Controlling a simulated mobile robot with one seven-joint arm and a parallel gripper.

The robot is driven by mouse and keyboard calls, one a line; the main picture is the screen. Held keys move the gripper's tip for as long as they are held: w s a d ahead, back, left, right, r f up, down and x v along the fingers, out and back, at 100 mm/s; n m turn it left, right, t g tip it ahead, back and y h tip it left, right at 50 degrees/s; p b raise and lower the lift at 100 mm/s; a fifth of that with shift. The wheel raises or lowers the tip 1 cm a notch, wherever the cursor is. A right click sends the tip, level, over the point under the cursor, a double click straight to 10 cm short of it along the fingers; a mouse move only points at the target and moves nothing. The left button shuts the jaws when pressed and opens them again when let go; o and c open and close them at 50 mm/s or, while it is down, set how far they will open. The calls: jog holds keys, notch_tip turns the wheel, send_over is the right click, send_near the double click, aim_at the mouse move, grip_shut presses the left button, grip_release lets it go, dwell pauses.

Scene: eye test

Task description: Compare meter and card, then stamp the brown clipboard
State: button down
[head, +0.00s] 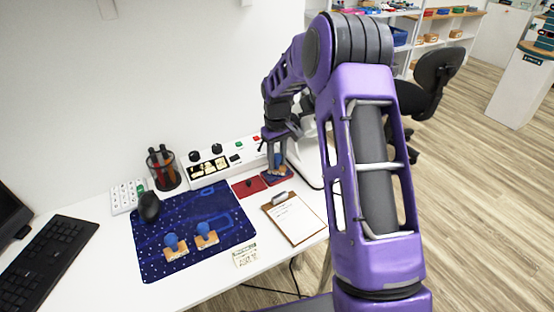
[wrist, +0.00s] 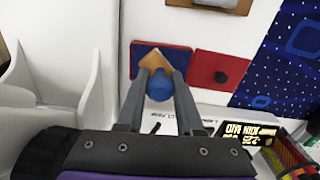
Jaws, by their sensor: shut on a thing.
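My gripper (head: 277,170) is shut on the blue handle of a stamp (wrist: 158,86). The stamp's wooden base is over the blue ink pad (wrist: 143,48) with a red edge; I cannot tell whether they touch. The brown clipboard (head: 293,219) lies at the desk's right side with white paper under its clip; its edge shows in the wrist view (wrist: 243,5). The card (head: 245,256), with small unreadable print, lies at the desk's front edge. The meter (head: 208,168) is a dark window with pale markings in the white panel at the back; its reading is unclear.
A red pad (head: 249,187) with a dark knob is beside the blue ink pad. Two more blue-handled stamps (head: 173,248) (head: 206,235) stand on the blue mat (head: 160,218).

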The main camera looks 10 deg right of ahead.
dwell(0.4)
jog(key=shift+r+p, duration=2.55)
jog(key=shift+r, duration=0.95)
jog(key=s+a+f+m+p, duration=0.15)
jog(key=s+m, duration=0.25)
jog(key=s, duration=1)
send_over(299, 223)
jog(key=shift+w+f+b, duration=0.1)
jog(key=shift+f+b, duration=2.45)
jog(key=shift+b, duration=0.2)
jog(key=shift+f+b, duration=0.4)
jog(key=shift+f, duration=0.2)
jog(key=shift+r, duration=0.1)
